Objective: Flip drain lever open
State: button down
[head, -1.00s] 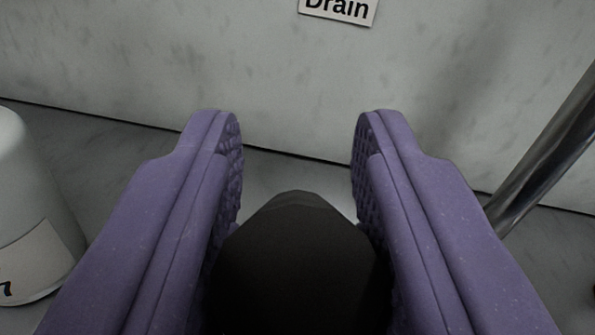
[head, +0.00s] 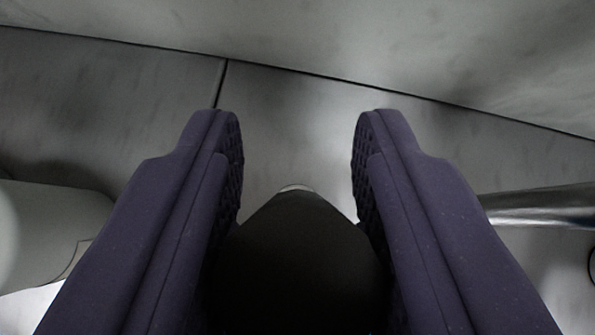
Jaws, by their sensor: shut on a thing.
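My gripper (head: 297,150) fills the lower part of the head view, with its two purple padded fingers on either side of a black tapered piece (head: 298,260). The fingers are shut on this black piece, which looks like the drain lever's handle. A small pale, shiny bit shows just beyond the black tip. The rest of the lever and whatever it is fixed to are hidden behind the handle and fingers. The Drain label is not in view.
A pale rounded container (head: 50,232) stands at the left, partly cut off. A shiny metal pipe (head: 540,205) runs in from the right edge, close to the right finger. A grey wall (head: 450,50) meets the grey floor (head: 110,100) ahead; the floor has a dark seam.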

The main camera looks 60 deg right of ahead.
jog(key=shift+w+d+g+y+p, duration=0.3)
jog(key=shift+d+g+y+p, duration=0.15)
jog(key=shift+d+y, duration=0.2)
jog(key=c, duration=0.8)
grip_release()
jog(key=p+v, duration=0.1)
jog(key=v, duration=0.6)
jog(key=shift+s+a+r, duration=0.15)
jog(key=shift+a+r, duration=0.05)
jog(key=shift+r, duration=0.1)
